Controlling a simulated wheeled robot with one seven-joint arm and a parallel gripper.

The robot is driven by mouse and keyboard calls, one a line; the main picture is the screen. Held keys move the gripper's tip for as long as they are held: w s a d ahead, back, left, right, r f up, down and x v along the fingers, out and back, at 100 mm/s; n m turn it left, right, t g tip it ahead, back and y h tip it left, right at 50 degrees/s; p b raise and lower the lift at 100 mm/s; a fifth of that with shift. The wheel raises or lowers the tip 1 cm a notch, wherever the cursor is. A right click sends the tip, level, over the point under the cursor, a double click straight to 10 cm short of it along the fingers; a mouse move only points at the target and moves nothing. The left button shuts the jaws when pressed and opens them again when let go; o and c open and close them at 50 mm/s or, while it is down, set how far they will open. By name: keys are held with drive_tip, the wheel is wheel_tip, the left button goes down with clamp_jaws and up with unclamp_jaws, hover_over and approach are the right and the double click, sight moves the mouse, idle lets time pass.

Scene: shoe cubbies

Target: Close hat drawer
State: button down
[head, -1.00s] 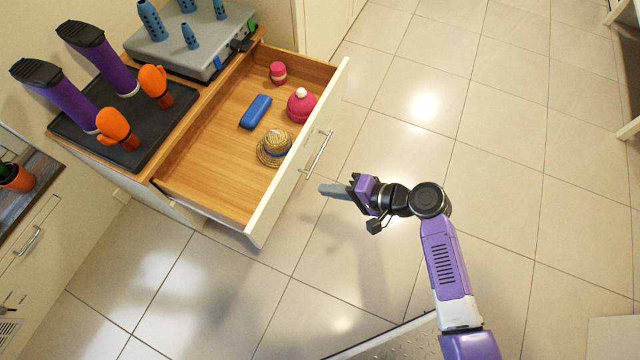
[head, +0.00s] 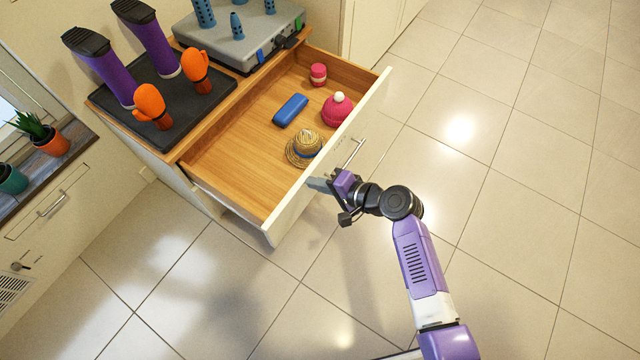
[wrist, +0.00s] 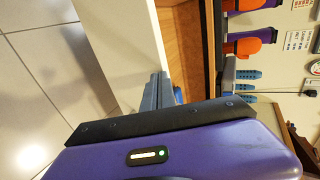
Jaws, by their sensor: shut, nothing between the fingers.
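The hat drawer (head: 250,150) is pulled open from the wooden cabinet. Its white front panel (head: 330,160) carries a metal bar handle (head: 354,152). Inside lie a straw hat (head: 305,146), a pink beanie (head: 337,110), a blue case (head: 290,110) and a small pink item (head: 318,74). My gripper (head: 318,184) is at the outer side of the front panel, just below the handle. In the wrist view my shut fingers (wrist: 155,92) are empty and lie close to the white panel (wrist: 120,45). I cannot tell if they touch it.
The cabinet top holds a black tray (head: 205,105) with purple boots and orange gloves, and a grey case (head: 245,40). A counter with potted plants (head: 52,142) stands at the left. Tiled floor (head: 500,200) is open at the right.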

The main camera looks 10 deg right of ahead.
drive_tip(key=shift+a, duration=0.1)
drive_tip(key=w+a+b, duration=0.9)
drive_tip(key=w+a, duration=1.1)
drive_tip(key=shift+w+a+b, duration=0.25)
drive_tip(key=shift+w+b, duration=0.05)
drive_tip(key=shift+b, duration=0.05)
